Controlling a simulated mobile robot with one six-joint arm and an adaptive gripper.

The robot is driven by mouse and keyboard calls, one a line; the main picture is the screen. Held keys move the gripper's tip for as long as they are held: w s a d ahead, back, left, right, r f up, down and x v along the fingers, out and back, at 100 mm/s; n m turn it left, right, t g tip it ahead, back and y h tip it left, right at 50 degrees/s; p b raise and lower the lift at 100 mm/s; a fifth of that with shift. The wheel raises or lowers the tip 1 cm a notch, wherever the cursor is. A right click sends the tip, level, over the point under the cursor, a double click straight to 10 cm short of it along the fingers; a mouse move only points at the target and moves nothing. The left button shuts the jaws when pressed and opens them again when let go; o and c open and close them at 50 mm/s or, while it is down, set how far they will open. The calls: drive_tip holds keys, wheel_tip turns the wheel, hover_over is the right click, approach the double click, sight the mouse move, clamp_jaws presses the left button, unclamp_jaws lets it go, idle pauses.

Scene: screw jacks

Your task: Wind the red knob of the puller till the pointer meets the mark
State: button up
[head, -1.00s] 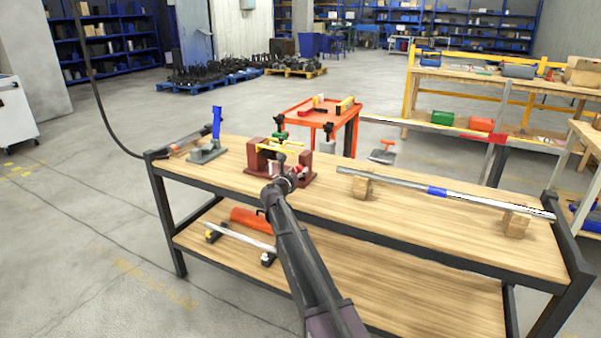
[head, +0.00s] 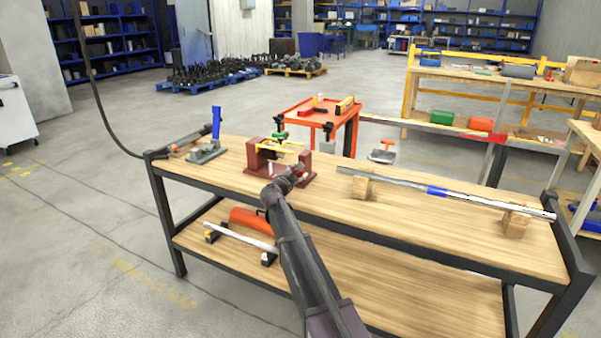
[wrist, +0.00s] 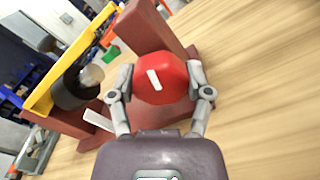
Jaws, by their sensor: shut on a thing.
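The red knob (wrist: 160,80) with a white stripe on its face fills the middle of the wrist view. My gripper (wrist: 161,86) is shut on it, one finger at each side. The puller's dark red frame (head: 253,160) stands on the wooden bench in the head view; an upright of the frame (wrist: 152,28) shows behind the knob in the wrist view. A yellow bar (wrist: 70,62) runs beside a dark cylinder (wrist: 76,88). A white strip (wrist: 98,120) lies below the cylinder. I cannot tell for sure which parts are the pointer and the mark.
On the bench (head: 440,238), a grey tool with a blue handle (head: 216,122) stands at left. A long metal bar with a blue band (head: 437,191) rests on wooden blocks at right. An orange cart (head: 318,113) stands behind the bench.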

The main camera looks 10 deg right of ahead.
drive_tip(key=m, duration=0.6)
drive_tip(key=shift+s+d+f+m, duration=0.1)
drive_tip(key=shift+s+m, duration=0.1)
drive_tip(key=shift+m, duration=0.1)
drive_tip(key=m, duration=0.5)
drive_tip(key=shift+m, duration=0.4)
drive_tip(key=o, duration=1.1)
drive_tip(key=shift+o, duration=0.2)
drive_tip(key=shift+w, duration=0.1)
